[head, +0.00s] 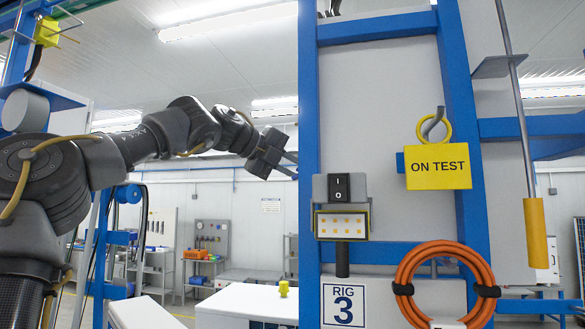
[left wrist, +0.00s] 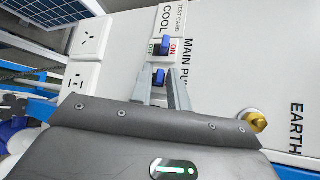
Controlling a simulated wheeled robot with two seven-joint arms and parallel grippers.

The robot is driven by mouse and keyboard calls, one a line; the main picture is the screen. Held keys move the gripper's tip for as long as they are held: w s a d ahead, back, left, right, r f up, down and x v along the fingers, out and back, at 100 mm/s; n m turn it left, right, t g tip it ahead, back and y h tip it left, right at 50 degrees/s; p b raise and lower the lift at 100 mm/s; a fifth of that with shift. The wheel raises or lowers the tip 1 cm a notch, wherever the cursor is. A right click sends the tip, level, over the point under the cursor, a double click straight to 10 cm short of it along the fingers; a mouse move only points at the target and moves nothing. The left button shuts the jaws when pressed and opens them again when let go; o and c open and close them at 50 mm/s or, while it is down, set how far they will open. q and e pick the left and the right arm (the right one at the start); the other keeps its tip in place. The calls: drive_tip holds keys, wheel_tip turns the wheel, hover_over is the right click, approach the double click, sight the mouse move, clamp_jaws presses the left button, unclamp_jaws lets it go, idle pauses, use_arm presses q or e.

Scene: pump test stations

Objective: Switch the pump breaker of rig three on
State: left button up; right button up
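My left gripper (head: 289,165) reaches from the left to the blue upright at the left edge of rig 3, marked by the RIG 3 sign (head: 344,305). Its fingertips are partly hidden behind the upright. In the left wrist view its two fingers (left wrist: 159,70) stand apart, one each side of a small blue breaker lever (left wrist: 158,78). Its label starts "MAIN PU"; the fingers hide the rest. I cannot tell whether they touch the lever. A second blue lever (left wrist: 163,42) beyond them sits between OFF and ON markings, by a "COOL" label. My right gripper is not in view.
White sockets (left wrist: 91,36) and a brass knob (left wrist: 255,122) near the EARTH label flank the breakers. On the rig's other face are a black I/O rocker (head: 340,187), a lamp box (head: 341,225), a yellow ON TEST tag (head: 438,167) and an orange hose coil (head: 405,280).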

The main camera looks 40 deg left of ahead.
use_arm(q)
drive_tip(key=b+v, duration=0.1)
drive_tip(key=v, duration=0.9)
drive_tip(key=shift+s, duration=0.35)
drive_tip(key=shift+a+r, duration=0.1)
